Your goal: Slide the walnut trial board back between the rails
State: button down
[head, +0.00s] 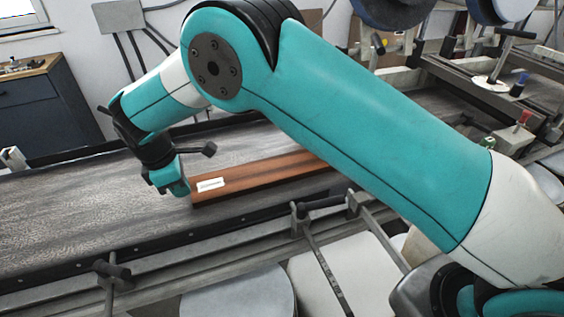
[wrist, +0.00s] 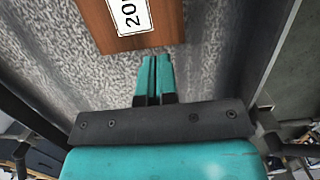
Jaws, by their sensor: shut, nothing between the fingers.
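The walnut trial board (head: 262,175) is a long reddish-brown plank with a white label near its left end. Whether the fingertips touch the board I cannot tell. My arm hides the board's right end.
Clamps with dark handles (head: 322,202) stand along the near rail. A far rail (head: 60,157) runs behind the belt. Rollers and machine parts (head: 490,80) stand at the upper right, and a dark cabinet (head: 45,110) at the left. The belt left of the board is clear.

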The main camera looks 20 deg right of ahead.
aim_at(284, 171)
jog(key=d+p, duration=0.2)
jog(key=d, duration=0.6)
jog(key=d+p, duration=0.3)
jog(key=d, duration=0.5)
jog(key=d+p, duration=0.3)
jog(key=d, duration=0.5)
jog(key=shift+w+d+r, duration=0.1)
jog(key=shift+d+r, duration=0.05)
jog(key=shift+r, duration=0.1)
jog(key=shift+d+f+p, duration=0.15)
jog(key=shift+f+p, duration=0.1)
jog(key=shift+p, duration=0.4)
jog(key=shift+f, duration=0.35)
jog(key=shift+f+b, duration=0.4)
jog(key=shift+f, duration=0.05)
